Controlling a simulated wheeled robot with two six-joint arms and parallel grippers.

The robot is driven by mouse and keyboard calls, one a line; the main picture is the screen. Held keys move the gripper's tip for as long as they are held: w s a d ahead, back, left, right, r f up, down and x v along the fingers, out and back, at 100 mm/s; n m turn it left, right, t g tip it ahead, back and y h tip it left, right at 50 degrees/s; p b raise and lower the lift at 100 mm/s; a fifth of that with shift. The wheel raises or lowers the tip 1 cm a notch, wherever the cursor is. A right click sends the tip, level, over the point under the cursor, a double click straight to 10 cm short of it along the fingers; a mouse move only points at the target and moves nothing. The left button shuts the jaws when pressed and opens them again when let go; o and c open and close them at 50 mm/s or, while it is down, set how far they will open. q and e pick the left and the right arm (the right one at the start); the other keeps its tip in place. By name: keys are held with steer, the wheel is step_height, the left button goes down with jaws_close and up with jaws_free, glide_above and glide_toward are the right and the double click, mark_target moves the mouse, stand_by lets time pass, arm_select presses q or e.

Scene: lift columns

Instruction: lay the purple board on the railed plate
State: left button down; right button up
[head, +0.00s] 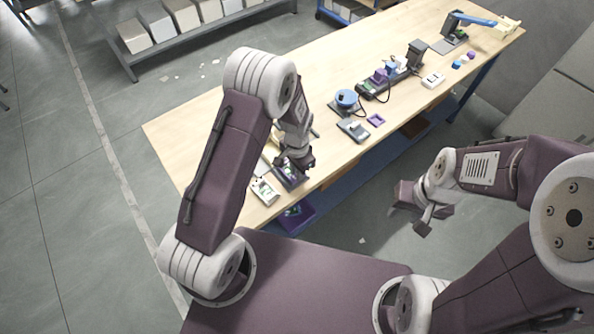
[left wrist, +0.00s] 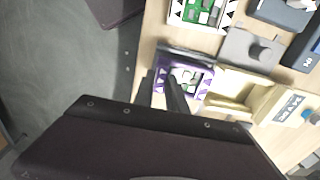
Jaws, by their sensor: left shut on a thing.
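The purple board (left wrist: 193,79), with white and green markings, shows in the left wrist view directly at the fingertips of my left gripper (left wrist: 168,92). The gripper is shut on the board's near edge. In the head view my left gripper (head: 296,163) is low over the near end of the table, and the arm hides part of the board. A dark plate with a raised edge (left wrist: 185,53) lies along the board's far side; it may be the railed plate, and whether the board rests on it is unclear. My right gripper (head: 424,222) hangs off the table, its opening unclear.
A white-framed green board (left wrist: 201,12) lies close by, with a grey block with a knob (left wrist: 250,50) and a beige tray (left wrist: 245,98). Farther along the wooden table (head: 215,110) stand a blue round device (head: 346,98) and a purple frame (head: 376,120).

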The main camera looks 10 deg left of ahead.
arm_select(q)
steer(key=shift+f, duration=0.45)
stand_by(0.7)
steer(key=c, duration=1.3)
jaws_free()
steer(key=o, duration=0.5)
steer(key=shift+c, duration=0.2)
step_height(320, 180, up, 6)
steer(key=p, duration=0.4)
steer(key=shift+p, duration=0.35)
steer(key=shift+s, duration=0.1)
